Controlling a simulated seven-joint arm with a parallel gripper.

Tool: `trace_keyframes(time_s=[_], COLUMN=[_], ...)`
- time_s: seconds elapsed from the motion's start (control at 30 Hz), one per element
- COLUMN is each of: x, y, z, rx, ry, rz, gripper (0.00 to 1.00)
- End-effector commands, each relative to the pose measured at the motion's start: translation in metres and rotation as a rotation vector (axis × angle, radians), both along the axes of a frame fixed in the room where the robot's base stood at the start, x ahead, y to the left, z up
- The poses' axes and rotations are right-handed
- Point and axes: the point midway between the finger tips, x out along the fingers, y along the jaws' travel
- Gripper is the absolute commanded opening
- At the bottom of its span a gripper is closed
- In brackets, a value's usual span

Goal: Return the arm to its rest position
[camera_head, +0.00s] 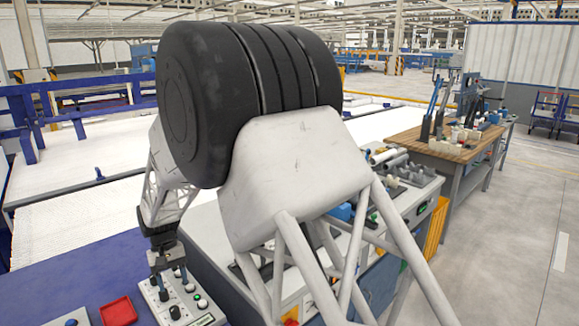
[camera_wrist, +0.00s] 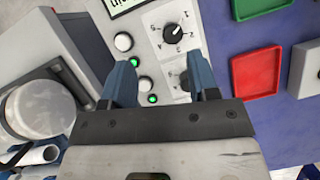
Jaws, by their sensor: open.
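My gripper (camera_head: 170,279) is at the lower left of the head view, pointing down over a light control panel (camera_head: 196,311) with knobs and lit green buttons. In the wrist view the two blue fingers of my gripper (camera_wrist: 162,72) are spread apart with nothing between them. The panel (camera_wrist: 190,14) shows between and beyond the fingers, with a black rotary knob (camera_wrist: 173,33) just past the tips. I cannot tell whether the fingertips touch the panel. My own arm's large links cover much of the middle of the head view.
A red tray (camera_head: 118,311) lies left of the panel on a blue surface (camera_head: 50,283). A green tray (camera_wrist: 258,6) shows in the wrist view. Pipes (camera_head: 383,157) lie on a bench right of my arm. A wooden table (camera_head: 445,147) holds tools. Open floor lies at the right.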

Motion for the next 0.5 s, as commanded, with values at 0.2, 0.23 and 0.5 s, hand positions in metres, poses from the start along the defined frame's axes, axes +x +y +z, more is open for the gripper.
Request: trace_keyframes(time_s=[0.2,0.23,0.5], x=[0.006,0.006,0.003], y=[-0.048,-0.056,-0.133], z=[0.035,0.041,0.089], rx=[0.026,0.031,0.066], ry=[-0.034,-0.04,-0.096], rz=[-0.044,-0.051,-0.118], gripper=[0.55,0.55,0.55])
